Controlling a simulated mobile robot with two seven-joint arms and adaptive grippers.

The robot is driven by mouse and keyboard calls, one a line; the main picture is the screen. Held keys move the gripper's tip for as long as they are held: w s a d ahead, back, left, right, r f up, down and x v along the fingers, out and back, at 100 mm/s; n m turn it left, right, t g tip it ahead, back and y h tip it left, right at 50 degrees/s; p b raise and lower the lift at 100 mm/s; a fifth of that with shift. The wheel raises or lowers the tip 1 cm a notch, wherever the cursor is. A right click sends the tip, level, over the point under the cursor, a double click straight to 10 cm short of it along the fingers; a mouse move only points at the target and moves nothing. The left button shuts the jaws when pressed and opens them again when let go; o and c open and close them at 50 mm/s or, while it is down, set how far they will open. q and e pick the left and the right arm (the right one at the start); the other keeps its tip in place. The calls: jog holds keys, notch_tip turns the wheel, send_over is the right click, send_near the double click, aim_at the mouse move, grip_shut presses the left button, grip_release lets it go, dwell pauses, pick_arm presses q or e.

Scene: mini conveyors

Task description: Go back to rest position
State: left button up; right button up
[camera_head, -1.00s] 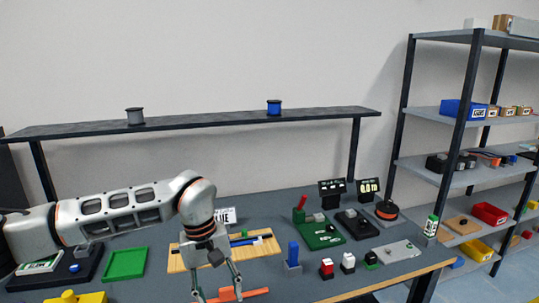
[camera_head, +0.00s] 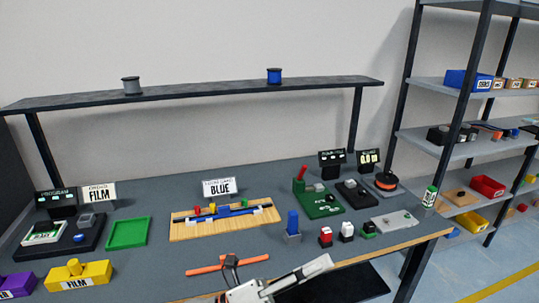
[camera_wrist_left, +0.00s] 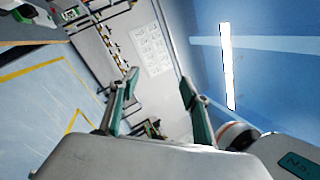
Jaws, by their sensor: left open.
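My left gripper (camera_wrist_left: 159,76) shows in the wrist view with its two green-grey fingers spread apart and nothing between them. Beyond the fingers are a pale wall with a posted sheet, a blue surface and a bright light strip. In the head view a white and grey part of my arm lies low across the bottom edge, in front of the table. I cannot make out the fingertips there. My right gripper is not in view.
The workbench (camera_head: 140,265) carries an orange bar (camera_head: 205,268), a wooden board (camera_head: 185,232), a green tray (camera_head: 128,233) and yellow (camera_head: 78,275) and purple (camera_head: 18,285) blocks. A raised shelf (camera_head: 200,94) spans the back. A rack (camera_head: 440,146) stands right.

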pick_arm(q)
jog(key=w+a+f+n+t+y, duration=0.3)
jog(key=a+f+n+t+y, duration=0.85)
jog(key=a+f+n, duration=1)
jog(key=s+a+f+n+g+y, duration=0.3)
jog(key=s+a+f+n, duration=0.1)
jog(key=s+f+n, duration=0.2)
jog(key=s+a+f+n+g+y, duration=0.3)
jog(key=s+f+n+y, duration=0.1)
jog(key=s+f+n, duration=0.3)
jog(key=shift+a+f+n, duration=0.35)
jog(key=shift+f, duration=0.35)
